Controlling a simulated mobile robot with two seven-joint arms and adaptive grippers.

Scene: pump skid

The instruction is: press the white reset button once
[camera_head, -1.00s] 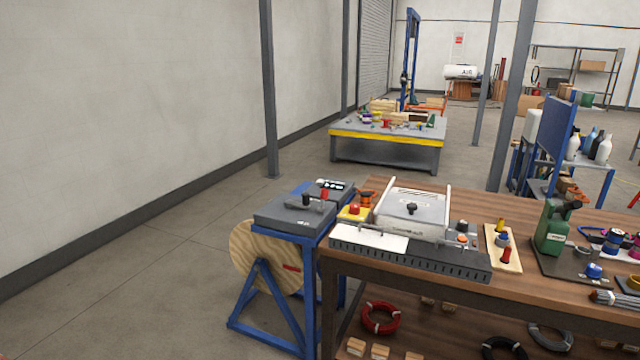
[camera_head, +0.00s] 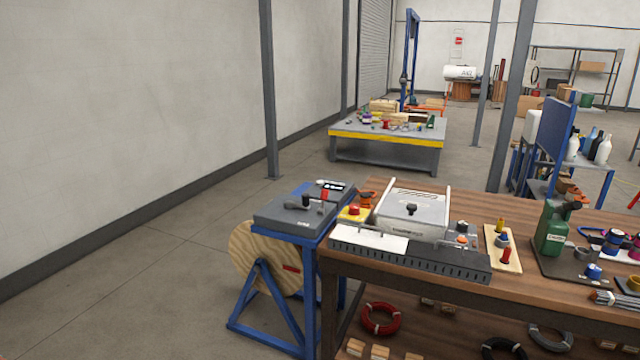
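I cannot make out for certain a white reset button in the head view. The grey machine (camera_head: 412,214) with a black knob on its lid stands on the wooden workbench. At its right end are small controls: an orange button (camera_head: 461,240) and a small grey and dark part (camera_head: 462,227) above it, too small to read. A red button on a yellow box (camera_head: 354,211) is at its left end.
The wooden workbench (camera_head: 590,284) also holds a board with coloured knobs (camera_head: 503,250) and a green can (camera_head: 551,232). A blue-framed stand (camera_head: 296,225) adjoins its left end. Farther back is a yellow-edged table (camera_head: 384,139). The floor at left is clear.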

